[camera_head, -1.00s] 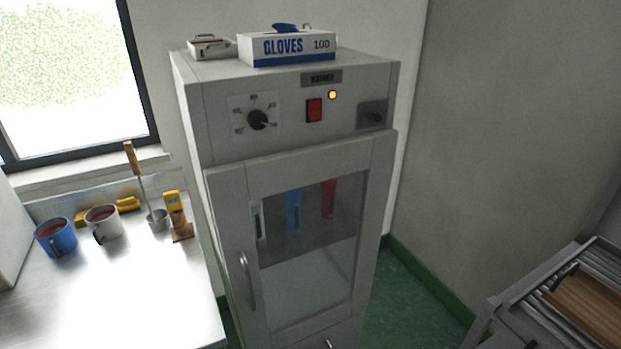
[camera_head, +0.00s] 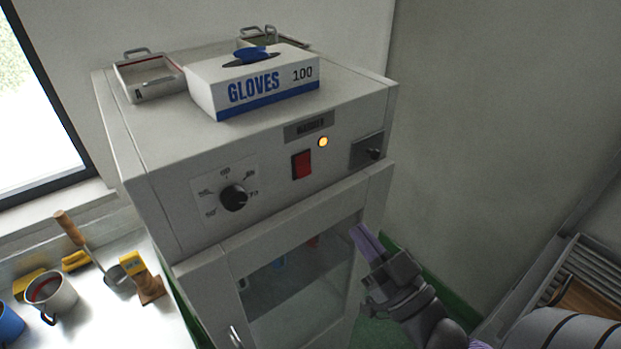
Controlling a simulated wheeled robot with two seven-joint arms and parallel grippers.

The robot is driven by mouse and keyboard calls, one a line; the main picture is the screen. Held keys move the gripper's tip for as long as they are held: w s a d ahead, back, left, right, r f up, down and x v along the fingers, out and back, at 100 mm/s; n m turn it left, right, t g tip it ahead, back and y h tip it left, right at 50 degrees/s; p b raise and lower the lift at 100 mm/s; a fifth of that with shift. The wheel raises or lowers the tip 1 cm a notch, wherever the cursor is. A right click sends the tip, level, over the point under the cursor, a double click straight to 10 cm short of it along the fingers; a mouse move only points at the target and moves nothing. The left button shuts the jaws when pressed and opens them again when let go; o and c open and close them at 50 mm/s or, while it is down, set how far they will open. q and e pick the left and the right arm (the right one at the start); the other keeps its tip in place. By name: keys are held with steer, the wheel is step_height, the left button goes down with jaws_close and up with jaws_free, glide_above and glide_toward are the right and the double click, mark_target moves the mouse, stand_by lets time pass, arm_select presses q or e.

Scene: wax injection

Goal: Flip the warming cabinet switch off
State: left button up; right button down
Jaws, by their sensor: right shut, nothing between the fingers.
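The warming cabinet (camera_head: 270,215) stands in the middle, its glass door closed. The red rocker switch (camera_head: 301,165) is on its upper front panel, between the black dial (camera_head: 234,197) and a small latch plate (camera_head: 367,151). The amber lamp (camera_head: 323,142) beside the switch is lit. My right gripper (camera_head: 358,232) is shut and empty, its purple fingertips in front of the door's upper right part, below and to the right of the switch and apart from it. My left gripper is out of view.
A glove box (camera_head: 255,84) and metal trays (camera_head: 148,77) stand on the cabinet top. A rack (camera_head: 585,270) stands at the right. The panel front is clear.

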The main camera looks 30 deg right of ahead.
steer(key=p, duration=0.2)
glide_toward(300, 168)
step_height(300, 168, up, 4)
steer(key=w, duration=0.3)
steer(key=w+f+b, duration=0.1)
steer(key=w, duration=0.1)
steer(key=shift+w+a+f, duration=0.1)
steer(key=shift+a, duration=0.1)
steer(key=shift+w+f, duration=0.2)
steer(key=shift+w, duration=0.2)
